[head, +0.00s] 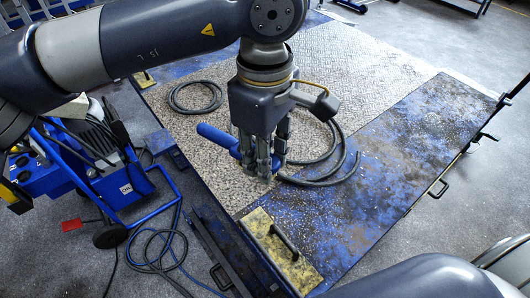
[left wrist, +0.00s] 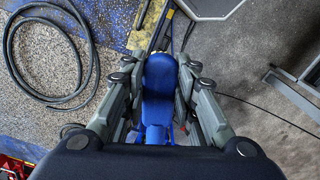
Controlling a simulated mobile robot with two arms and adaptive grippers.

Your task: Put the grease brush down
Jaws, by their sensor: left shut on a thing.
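My left gripper (head: 262,165) is shut on the grease brush (head: 215,136), which has a thick blue handle. The handle sticks out to the left of the fingers in the head view. In the left wrist view the blue brush (left wrist: 160,82) lies between the two fingers of the left gripper (left wrist: 160,70). The fingers hide part of the brush, and I cannot make out its bristles. The gripper points down over the speckled surface (head: 330,60) of the blue platform. I cannot tell how far the brush is above it. My right gripper is out of view.
A black hose lies coiled at the gripper's left (head: 195,97) and curves behind and right of it (head: 335,165). A worn blue panel (head: 400,150) is largely clear at right. A blue trolley (head: 125,185) with cables stands at left. A yellow plate with handle (head: 280,245) is in front.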

